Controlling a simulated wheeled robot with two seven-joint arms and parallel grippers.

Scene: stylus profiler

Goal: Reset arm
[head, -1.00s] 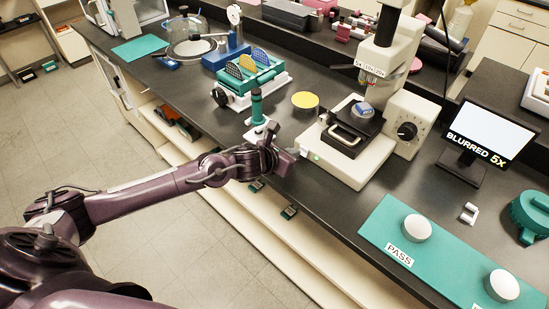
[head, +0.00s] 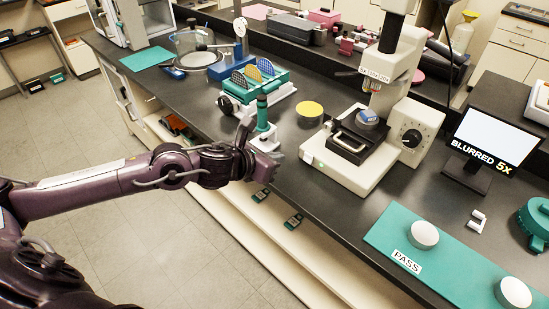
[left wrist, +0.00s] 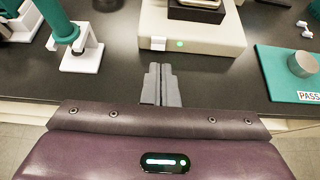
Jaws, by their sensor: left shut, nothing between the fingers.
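My left gripper (head: 268,163) is at the front edge of the black bench in the head view, just in front of the teal-handled tool on its white stand. In the left wrist view its two grey fingers (left wrist: 160,84) are together and hold nothing. They point toward the front of the white microscope base (left wrist: 192,33), apart from it. The microscope (head: 352,165) stands on the bench to the right of the gripper, with a dark stage and a small blue-topped piece on it. My right gripper is not in view.
The teal-handled tool (head: 262,112) stands close to the gripper; it also shows in the left wrist view (left wrist: 68,28). A screen (head: 497,132) reads "BLURRED 5x". A teal PASS mat (head: 385,232) lies at the right. A yellow-topped disc (head: 310,110) and a wafer rack (head: 268,88) stand behind.

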